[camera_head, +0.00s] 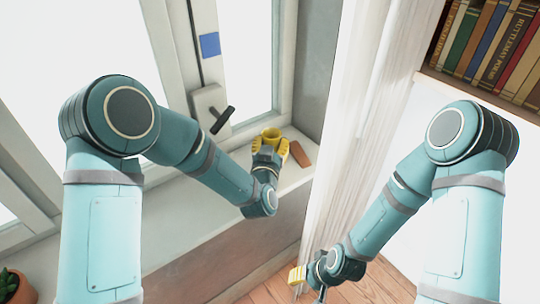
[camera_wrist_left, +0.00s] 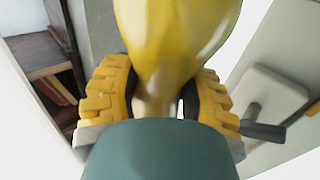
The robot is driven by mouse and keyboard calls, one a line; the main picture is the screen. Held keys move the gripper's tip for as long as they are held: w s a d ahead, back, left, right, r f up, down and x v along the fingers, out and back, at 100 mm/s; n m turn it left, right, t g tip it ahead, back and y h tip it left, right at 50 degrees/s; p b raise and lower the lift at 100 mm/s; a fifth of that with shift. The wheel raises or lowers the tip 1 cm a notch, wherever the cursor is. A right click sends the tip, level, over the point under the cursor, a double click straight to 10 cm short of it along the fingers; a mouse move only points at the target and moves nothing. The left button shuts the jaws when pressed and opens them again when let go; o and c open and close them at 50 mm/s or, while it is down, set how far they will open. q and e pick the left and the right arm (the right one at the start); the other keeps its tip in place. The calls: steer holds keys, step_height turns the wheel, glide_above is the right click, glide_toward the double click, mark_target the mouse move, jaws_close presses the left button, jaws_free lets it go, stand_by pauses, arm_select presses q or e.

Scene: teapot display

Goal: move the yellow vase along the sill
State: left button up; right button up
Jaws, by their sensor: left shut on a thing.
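The yellow vase (camera_head: 271,133) is at the right end of the white window sill (camera_head: 200,215), its open rim showing above my left gripper (camera_head: 268,153). My left gripper is shut on the vase. In the left wrist view the glossy vase (camera_wrist_left: 175,38) widens above a narrower lower part, with the yellow ridged fingers of my left gripper (camera_wrist_left: 160,92) on both sides of it. The vase's base is hidden, so I cannot tell whether it touches the sill. My right gripper (camera_head: 298,276) is low, over the floor, away from the vase; its jaws are too small to read.
A reddish-brown object (camera_head: 300,154) stands on the sill just right of the vase. The window's dark handle (camera_head: 222,119) juts out behind it. A potted plant (camera_head: 14,284) is at lower left. A white curtain (camera_head: 350,130) hangs right of the sill. The sill's middle looks clear.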

arm_select(q)
steer(key=shift+f+b, duration=0.3)
steer(key=shift+f, duration=1.4)
steer(key=shift+f, duration=0.15)
steer(key=o, duration=1.3)
steer(key=shift+c, duration=0.2)
steer(key=shift+s, duration=0.2)
steer(key=s+a, duration=0.2)
steer(key=s, duration=0.9)
steer(key=shift+s, duration=0.2)
